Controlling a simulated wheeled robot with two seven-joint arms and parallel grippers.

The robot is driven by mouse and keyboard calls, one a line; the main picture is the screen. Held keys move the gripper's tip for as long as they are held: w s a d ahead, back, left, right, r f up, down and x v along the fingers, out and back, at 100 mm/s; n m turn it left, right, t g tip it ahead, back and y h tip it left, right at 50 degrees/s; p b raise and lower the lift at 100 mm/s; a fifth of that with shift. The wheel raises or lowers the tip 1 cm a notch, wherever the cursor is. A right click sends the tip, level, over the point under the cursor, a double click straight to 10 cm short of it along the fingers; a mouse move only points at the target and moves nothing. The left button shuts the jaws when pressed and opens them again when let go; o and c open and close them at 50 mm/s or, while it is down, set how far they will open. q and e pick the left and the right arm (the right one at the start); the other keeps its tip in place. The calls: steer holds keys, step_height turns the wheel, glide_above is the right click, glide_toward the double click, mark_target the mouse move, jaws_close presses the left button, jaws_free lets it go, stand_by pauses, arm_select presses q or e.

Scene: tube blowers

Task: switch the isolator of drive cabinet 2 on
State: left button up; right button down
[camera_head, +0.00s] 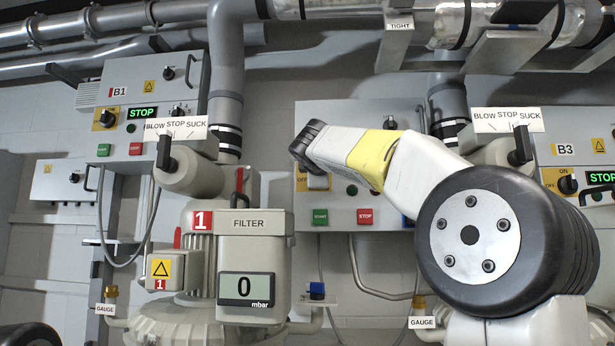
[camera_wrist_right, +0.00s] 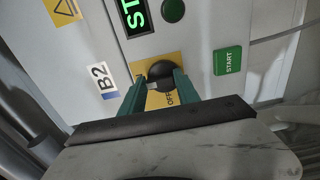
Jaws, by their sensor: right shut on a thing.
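Drive cabinet 2 (camera_wrist_right: 205,20) shows in the right wrist view with a "B2" label (camera_wrist_right: 102,81). Its isolator is a round black knob (camera_wrist_right: 161,69) on a yellow plate (camera_wrist_right: 142,68). "OFF" is readable beside the knob; the rest of the lettering is covered. My right gripper (camera_wrist_right: 160,82) is shut on the knob, one green finger on each side. The knob's exact angle is hard to tell. In the head view the cabinet (camera_head: 338,205) is partly behind my right arm, and the knob and fingertips are hidden. My left gripper is not in view.
The lit STOP display (camera_wrist_right: 134,16) and the green START button (camera_wrist_right: 228,60) are close to the fingers. Cabinet B1 (camera_head: 130,72) hangs left and cabinet B3 (camera_head: 582,150) right. Blower 1 with its filter box (camera_head: 254,245) stands in front at left.

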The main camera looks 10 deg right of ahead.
steer(key=shift+f, duration=0.1)
stand_by(0.3)
steer(key=c, duration=0.9)
jaws_free()
steer(key=v, duration=0.7)
steer(key=shift+s+a, duration=0.15)
steer(key=shift+s, duration=0.25)
